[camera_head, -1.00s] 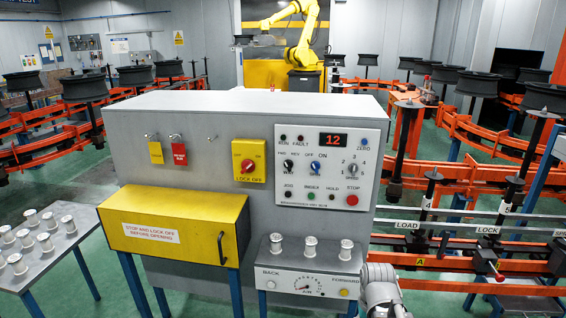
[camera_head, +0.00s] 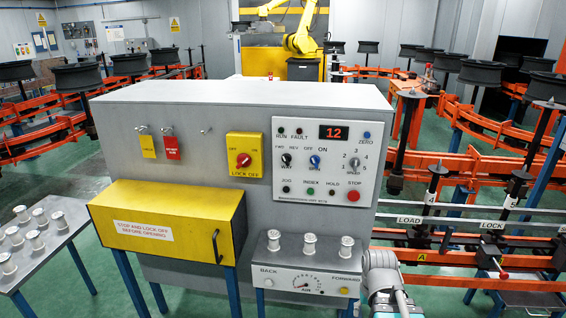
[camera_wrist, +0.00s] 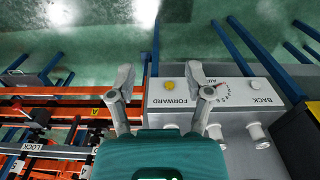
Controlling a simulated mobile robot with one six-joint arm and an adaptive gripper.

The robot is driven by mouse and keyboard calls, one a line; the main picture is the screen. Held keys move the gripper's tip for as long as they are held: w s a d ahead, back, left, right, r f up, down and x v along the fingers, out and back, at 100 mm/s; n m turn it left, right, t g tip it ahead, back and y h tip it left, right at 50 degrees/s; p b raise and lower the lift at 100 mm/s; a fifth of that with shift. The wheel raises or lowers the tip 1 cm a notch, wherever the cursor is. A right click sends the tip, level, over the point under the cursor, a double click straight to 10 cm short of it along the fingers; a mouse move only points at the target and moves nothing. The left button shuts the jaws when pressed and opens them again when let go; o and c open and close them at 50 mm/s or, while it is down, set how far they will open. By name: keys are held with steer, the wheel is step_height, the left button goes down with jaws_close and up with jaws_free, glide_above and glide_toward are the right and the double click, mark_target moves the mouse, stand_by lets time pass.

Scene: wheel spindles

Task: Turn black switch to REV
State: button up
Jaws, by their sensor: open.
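The black switch (camera_head: 286,160) is a small knob on the white control panel, at the left of its knob row, with FWD and REV lettered above it. Its pointer is too small to read surely. A blue switch (camera_head: 314,161) sits just right of it. In the head view, my arm's end shows low, right of the lower AIR panel, with its fingers not clear. In the wrist view, my gripper (camera_wrist: 160,76) has two fingers spread wide with nothing between them. It is beside the FORWARD end of the AIR panel (camera_wrist: 170,100), apart from the black switch.
A red lock-off switch (camera_head: 243,160) and a yellow box (camera_head: 165,215) are left of the panel. Several white spools (camera_head: 311,245) stand on the ledge below it. Orange rails (camera_head: 450,262) run along the right. The space before the panel is clear.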

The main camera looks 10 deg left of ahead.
steer(key=shift+o, duration=0.9)
steer(key=shift+w, duration=0.2)
steer(key=shift+o, duration=0.6)
steer(key=shift+w+r, duration=0.1)
steer(key=shift+w, duration=0.25)
steer(key=w+a+r+n+t+h+p, duration=0.25)
steer(key=w+r+n+t, duration=0.2)
steer(key=w, duration=0.45)
steer(key=w+a+r+n+t+h+p, duration=0.1)
steer(key=w+a+r+n+t+h, duration=0.1)
steer(key=w+r+n+t+h, duration=0.5)
steer(key=n+t+y+p, duration=0.2)
steer(key=n+t+y, duration=0.5)
steer(key=n+y, duration=0.3)
glide_toward(285, 162)
steer(key=s+n+h, duration=0.1)
steer(key=s, duration=0.2)
steer(key=shift+s+a+r+g, duration=0.15)
steer(key=shift+a+r+g, duration=0.1)
steer(key=shift+a, duration=0.2)
steer(key=w, duration=1.3)
steer(key=shift+w+d, duration=0.35)
steer(key=shift+w, duration=0.05)
